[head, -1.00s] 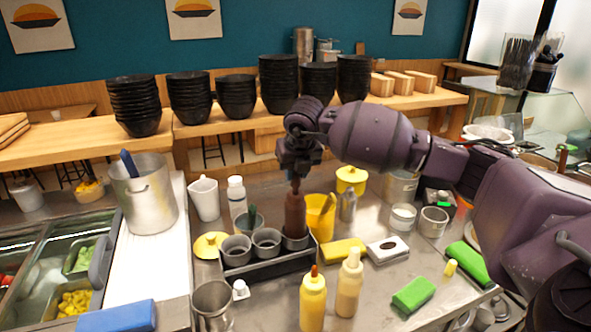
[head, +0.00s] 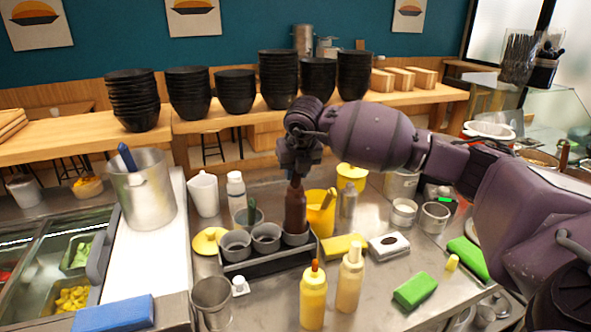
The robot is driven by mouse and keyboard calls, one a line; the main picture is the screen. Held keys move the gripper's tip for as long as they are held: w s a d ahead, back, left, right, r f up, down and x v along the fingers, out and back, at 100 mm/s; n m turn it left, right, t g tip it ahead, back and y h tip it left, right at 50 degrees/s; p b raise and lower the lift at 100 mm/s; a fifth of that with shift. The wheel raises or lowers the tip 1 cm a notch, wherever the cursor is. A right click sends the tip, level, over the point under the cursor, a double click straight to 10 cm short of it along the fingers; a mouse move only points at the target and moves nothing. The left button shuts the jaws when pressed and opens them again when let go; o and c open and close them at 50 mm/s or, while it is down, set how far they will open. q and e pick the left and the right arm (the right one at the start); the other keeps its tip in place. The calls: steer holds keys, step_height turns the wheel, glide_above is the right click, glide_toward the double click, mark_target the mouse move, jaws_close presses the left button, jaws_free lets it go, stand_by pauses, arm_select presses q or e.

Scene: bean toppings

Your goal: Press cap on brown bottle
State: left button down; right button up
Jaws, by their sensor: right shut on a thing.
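The brown bottle (head: 295,212) stands upright in the right cup of a dark holder tray (head: 268,264) with several grey cups. My right gripper (head: 297,170) is directly above the bottle, pointing down, with its fingers at the bottle's top. The gripper is shut on what looks like the brown cap at the bottle's tip; the fingers hide most of it, so I cannot tell how it is seated. My left gripper is not in view.
A yellow container (head: 321,216) stands close to the right of the bottle. A yellow sauce bottle (head: 313,297) and a pale yellow bottle (head: 349,278) stand in front. A white bottle (head: 236,194) is behind left. A green sponge (head: 415,291) lies at front right.

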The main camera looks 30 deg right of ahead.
steer(key=shift+f+b, duration=0.25)
steer(key=shift+b, duration=0.05)
stand_by(0.5)
steer(key=o, duration=1.2)
steer(key=shift+r, duration=0.15)
steer(key=shift+r+p, duration=1.35)
steer(key=shift+r, duration=1.8)
jaws_close()
